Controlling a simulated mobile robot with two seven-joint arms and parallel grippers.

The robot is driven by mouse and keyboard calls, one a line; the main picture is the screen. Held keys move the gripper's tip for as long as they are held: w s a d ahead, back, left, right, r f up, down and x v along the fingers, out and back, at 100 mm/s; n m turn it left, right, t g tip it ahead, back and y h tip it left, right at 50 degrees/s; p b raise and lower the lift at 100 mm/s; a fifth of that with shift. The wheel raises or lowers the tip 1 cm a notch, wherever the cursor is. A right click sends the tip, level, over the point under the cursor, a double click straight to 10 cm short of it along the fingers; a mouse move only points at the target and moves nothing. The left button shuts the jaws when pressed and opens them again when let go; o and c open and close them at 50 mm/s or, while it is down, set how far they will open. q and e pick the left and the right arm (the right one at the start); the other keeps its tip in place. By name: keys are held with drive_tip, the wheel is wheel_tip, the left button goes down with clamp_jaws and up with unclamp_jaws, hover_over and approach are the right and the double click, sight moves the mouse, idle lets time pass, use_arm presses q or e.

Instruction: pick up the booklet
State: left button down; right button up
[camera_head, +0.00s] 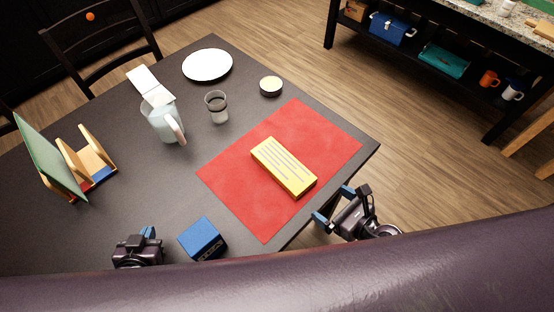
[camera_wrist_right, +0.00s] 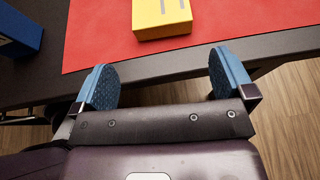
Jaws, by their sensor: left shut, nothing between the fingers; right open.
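A thick yellow piece with grey printed lines on top (camera_head: 283,167), seemingly the booklet, lies flat on a red mat (camera_head: 235,180). Its near end (camera_wrist_right: 162,18) shows at the top of the right wrist view. My right gripper (camera_head: 334,206) is open and empty at the table's edge, short of the yellow piece's near end; its two blue fingers (camera_wrist_right: 165,78) are apart, with the piece beyond them. My left gripper (camera_head: 149,233) is shut and empty at the table's near edge, left of a blue box; its fingers are partly hidden.
The blue box (camera_head: 202,238) stands between my grippers. A pitcher (camera_head: 165,122), a white folded piece (camera_head: 150,86), a glass (camera_head: 217,106), a small bowl (camera_head: 270,86) and a plate (camera_head: 207,65) stand farther back. A wooden rack (camera_head: 92,160) with a green panel is at left.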

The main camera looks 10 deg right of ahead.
sight(303, 183)
drive_tip(key=x, duration=0.5)
drive_tip(key=shift+w+r+x, duration=0.1)
drive_tip(key=shift+r+x, duration=0.1)
drive_tip(key=shift+x, duration=1.2)
drive_tip(key=shift+w+r+x, duration=0.1)
drive_tip(key=shift+r+x, duration=0.05)
drive_tip(key=shift+x, duration=1.2)
drive_tip(key=shift+c, duration=0.2)
drive_tip(key=c, duration=0.7)
drive_tip(key=shift+o, duration=0.2)
drive_tip(key=shift+r, duration=0.1)
